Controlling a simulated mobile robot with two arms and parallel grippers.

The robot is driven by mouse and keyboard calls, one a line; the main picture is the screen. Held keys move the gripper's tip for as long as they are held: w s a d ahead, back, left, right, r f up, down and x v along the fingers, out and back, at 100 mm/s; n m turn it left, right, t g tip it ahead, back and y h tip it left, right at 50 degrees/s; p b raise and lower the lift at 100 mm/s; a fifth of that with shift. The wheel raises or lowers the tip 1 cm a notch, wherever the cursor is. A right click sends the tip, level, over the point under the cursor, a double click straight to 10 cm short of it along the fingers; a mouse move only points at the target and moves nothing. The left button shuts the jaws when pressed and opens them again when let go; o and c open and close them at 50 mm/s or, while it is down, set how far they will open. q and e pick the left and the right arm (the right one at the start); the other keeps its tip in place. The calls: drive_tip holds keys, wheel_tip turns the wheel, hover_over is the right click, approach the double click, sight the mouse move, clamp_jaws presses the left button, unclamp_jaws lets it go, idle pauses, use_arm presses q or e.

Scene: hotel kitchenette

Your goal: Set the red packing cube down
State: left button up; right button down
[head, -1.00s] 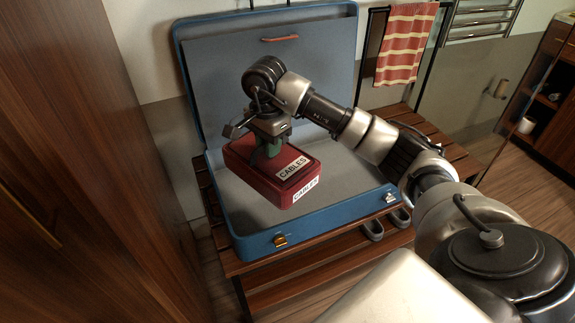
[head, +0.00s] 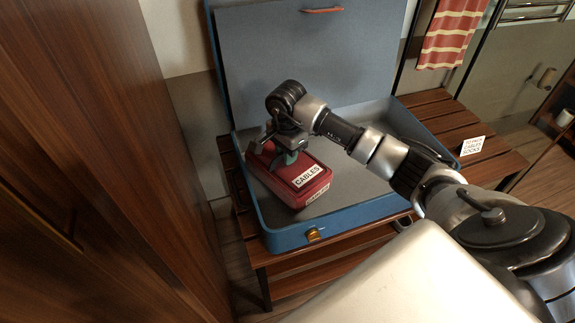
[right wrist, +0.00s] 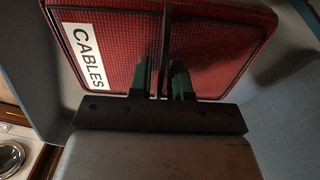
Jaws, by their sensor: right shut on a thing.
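The red packing cube (head: 286,186) with a white CABLES label is at the left front part of the open blue suitcase (head: 345,213), inside its walls. It looks low and close to the grey floor of the case. I cannot tell whether its underside touches. My right gripper (head: 285,158) is above the cube, shut on it. In the right wrist view, the green-tipped fingers (right wrist: 163,80) close on a dark strip across the top of the cube (right wrist: 120,60). My left gripper is not in view.
The suitcase lid (head: 305,60) stands open at the back. The case floor right of the cube is clear. The case rests on a slatted wooden rack (head: 440,110), with a small white card (head: 472,146) at right. A wooden cabinet (head: 100,150) stands close on the left.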

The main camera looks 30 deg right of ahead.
wheel_tip(320, 180, down, 4)
drive_tip(key=shift+r+b, duration=0.1)
drive_tip(key=shift+b, duration=0.25)
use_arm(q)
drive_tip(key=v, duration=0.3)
use_arm(e)
drive_tip(key=shift+f, duration=0.25)
drive_tip(key=shift+f, duration=0.15)
drive_tip(key=c, duration=1.1)
unclamp_jaws()
drive_tip(key=shift+o, duration=0.2)
drive_tip(key=shift+r, duration=0.4)
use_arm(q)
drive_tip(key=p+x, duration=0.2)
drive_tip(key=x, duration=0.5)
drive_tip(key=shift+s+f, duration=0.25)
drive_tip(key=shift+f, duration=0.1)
use_arm(e)
wheel_tip(320, 180, up, 12)
drive_tip(key=shift+f, duration=0.25)
